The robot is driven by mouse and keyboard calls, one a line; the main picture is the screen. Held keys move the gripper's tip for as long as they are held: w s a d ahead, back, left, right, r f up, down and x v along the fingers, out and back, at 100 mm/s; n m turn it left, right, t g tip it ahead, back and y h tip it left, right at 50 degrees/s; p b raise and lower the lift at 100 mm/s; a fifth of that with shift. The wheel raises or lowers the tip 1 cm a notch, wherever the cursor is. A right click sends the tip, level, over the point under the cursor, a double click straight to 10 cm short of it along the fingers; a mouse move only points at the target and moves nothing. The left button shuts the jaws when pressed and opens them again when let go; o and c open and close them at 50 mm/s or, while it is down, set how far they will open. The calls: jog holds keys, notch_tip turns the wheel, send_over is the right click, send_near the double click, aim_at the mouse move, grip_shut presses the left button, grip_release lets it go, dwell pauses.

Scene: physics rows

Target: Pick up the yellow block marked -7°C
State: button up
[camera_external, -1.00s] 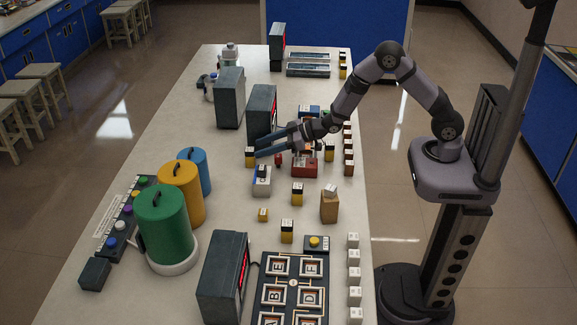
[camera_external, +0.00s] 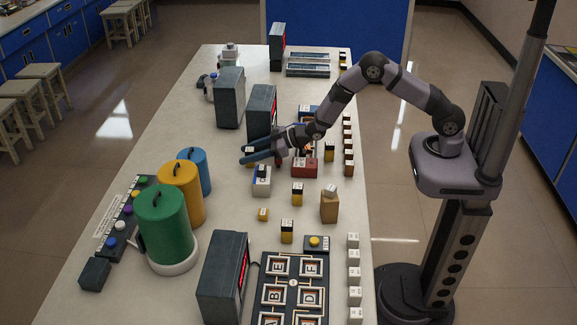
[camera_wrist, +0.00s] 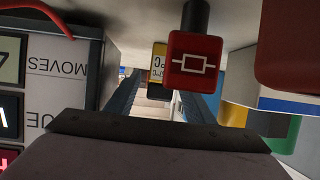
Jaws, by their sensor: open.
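A yellow and black block (camera_wrist: 158,62) shows in the wrist view beyond my wrist, its upside-down label ending in °C; the number is not clear. In the external view a yellow and black block (camera_external: 250,149) is mostly hidden behind my blue fingers. My gripper (camera_external: 243,156) is open and reaches left over the table beside it. In the wrist view its fingers (camera_wrist: 160,98) stand apart, and the block appears near their far ends. I cannot tell whether it touches a finger. Other yellow and black blocks (camera_external: 297,193) stand nearer the camera, labels unreadable.
A red block with a symbol (camera_wrist: 192,60) partly covers the labelled block in the wrist view. A grey display box (camera_external: 262,112) stands close behind my gripper. A white device (camera_external: 262,181) and a red box (camera_external: 305,168) are nearby. Clear table lies to the left.

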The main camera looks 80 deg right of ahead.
aim_at(248, 149)
jog(key=shift+c, duration=0.5)
jog(key=c, duration=1)
jog(key=shift+r, duration=0.15)
jog(key=shift+c, duration=0.2)
notch_tip(248, 149, up, 18)
